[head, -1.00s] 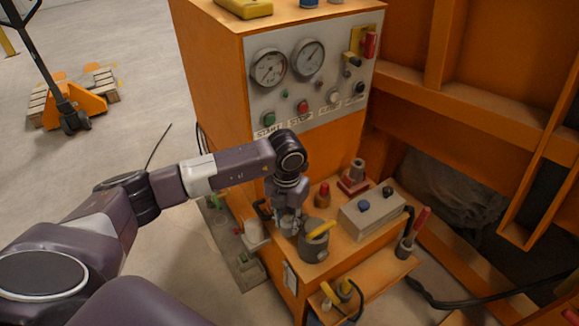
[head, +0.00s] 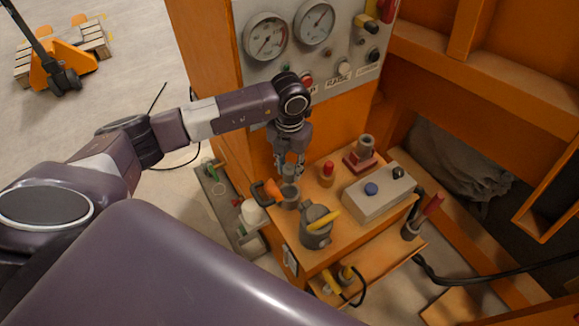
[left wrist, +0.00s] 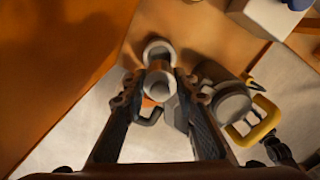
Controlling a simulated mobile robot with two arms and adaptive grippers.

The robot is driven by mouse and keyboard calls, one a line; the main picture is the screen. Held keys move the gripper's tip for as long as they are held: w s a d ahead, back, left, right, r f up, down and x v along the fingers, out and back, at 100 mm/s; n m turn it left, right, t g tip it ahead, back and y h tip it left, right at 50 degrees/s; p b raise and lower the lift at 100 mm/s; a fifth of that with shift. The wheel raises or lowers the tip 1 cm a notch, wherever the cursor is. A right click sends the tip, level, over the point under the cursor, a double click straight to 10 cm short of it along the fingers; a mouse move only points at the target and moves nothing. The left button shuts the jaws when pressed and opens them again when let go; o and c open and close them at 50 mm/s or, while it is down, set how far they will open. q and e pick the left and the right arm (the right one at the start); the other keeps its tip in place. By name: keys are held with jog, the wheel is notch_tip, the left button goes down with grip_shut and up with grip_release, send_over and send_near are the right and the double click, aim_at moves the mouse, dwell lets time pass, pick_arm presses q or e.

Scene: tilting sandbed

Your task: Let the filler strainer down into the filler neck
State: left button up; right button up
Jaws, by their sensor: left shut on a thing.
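My left gripper (head: 290,170) points down above the orange deck, shut on the filler strainer (left wrist: 160,72). The strainer is a grey, ring-topped piece between the fingertips in the left wrist view; in the head view it is small and partly hidden by the fingers. The filler neck (head: 289,196) appears as a short grey cup shape just below the fingers, near the deck's left edge. Two grey rings overlap in line in the left wrist view, so I cannot tell whether strainer and neck touch. My right gripper is not in view.
A grey pot with a yellow handle (head: 316,228) stands close right of the neck. A red-topped part (head: 327,174) and a grey control box (head: 378,193) stand further right. A black handle (head: 258,193) is on the left. The gauge panel (head: 290,45) rises behind.

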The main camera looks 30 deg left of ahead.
aim_at(289, 183)
pick_arm(q)
jog(key=shift+f+b, duration=2.25)
jog(key=shift+f, duration=0.7)
jog(key=shift+f+b, duration=0.7)
jog(key=shift+f, duration=0.1)
jog(key=shift+f+b, duration=0.3)
jog(key=shift+f, duration=0.25)
jog(key=shift+f+b, duration=0.5)
jog(key=shift+b, duration=0.1)
jog(key=shift+r, duration=0.1)
